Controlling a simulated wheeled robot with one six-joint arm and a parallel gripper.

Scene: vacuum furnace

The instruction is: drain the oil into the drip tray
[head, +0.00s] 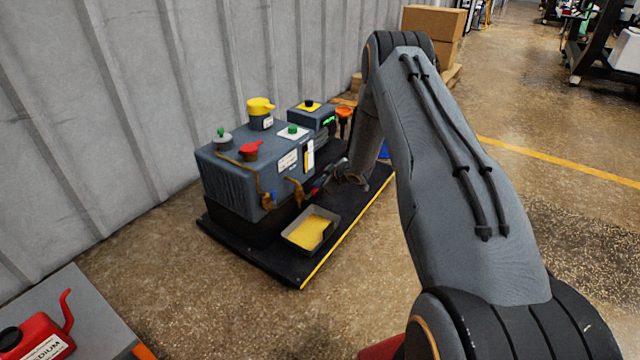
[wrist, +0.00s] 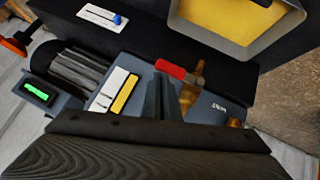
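The grey pump (head: 235,180) stands on a black base. On its near end is a brass drain valve (head: 296,190) with a red lever (head: 314,191). The lever (wrist: 172,68) and brass body (wrist: 192,88) also show in the wrist view. A drip tray (head: 289,236) with a yellow surface inside sits on the base below; its rim (wrist: 246,54) shows in the wrist view. My gripper (head: 333,178) is beside the valve. In the wrist view its fingers (wrist: 164,92) are close together, tips at the lever; their grip is unclear.
A sight glass (wrist: 124,94) with yellow in it is on the pump's end. Yellow (head: 261,105) and red (head: 250,148) caps are on top. A red can (head: 38,335) stands on a grey surface at lower left. The floor in front of the base is clear.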

